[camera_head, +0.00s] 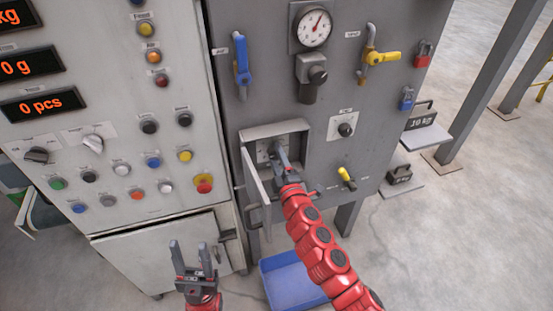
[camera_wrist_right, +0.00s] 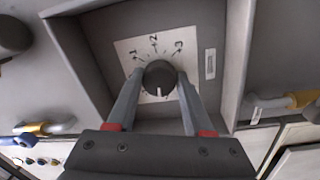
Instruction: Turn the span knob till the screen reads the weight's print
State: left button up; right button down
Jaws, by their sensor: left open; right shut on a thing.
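My right gripper (camera_head: 278,150) reaches into an open recessed box (camera_head: 268,131) on the grey panel. In the right wrist view its fingers (camera_wrist_right: 160,82) are shut on both sides of a round dark knob (camera_wrist_right: 160,75). The knob sits on a white plate (camera_wrist_right: 130,47) marked 1, 2, 3, its white line pointing down in that view. I cannot read a span label. The screens at left read "kg" with its digits cut off (camera_head: 15,16), "0 g" (camera_head: 30,66) and "0 pcs" (camera_head: 42,104). A weight printed 10 kg (camera_head: 420,121) stands at right. My left gripper (camera_head: 192,250) is open and empty.
The box's small door (camera_head: 257,187) hangs open left of my right gripper. Beside the box are a dark knob (camera_head: 345,130), a yellow lever (camera_head: 347,178) and a blue valve handle (camera_head: 241,66). A blue bin (camera_head: 290,283) lies below. Another dark weight (camera_head: 399,174) sits low at right.

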jog(key=shift+f+n, duration=0.15)
jog(key=shift+n, duration=0.45)
jog(key=shift+c, duration=1.5)
grip_release()
jog(key=r+b+v, duration=0.1)
jog(key=b+v, duration=0.1)
jog(key=v, duration=1.5)
jog(key=shift+s+f+b, duration=0.2)
jog(key=shift+f+b, duration=0.2)
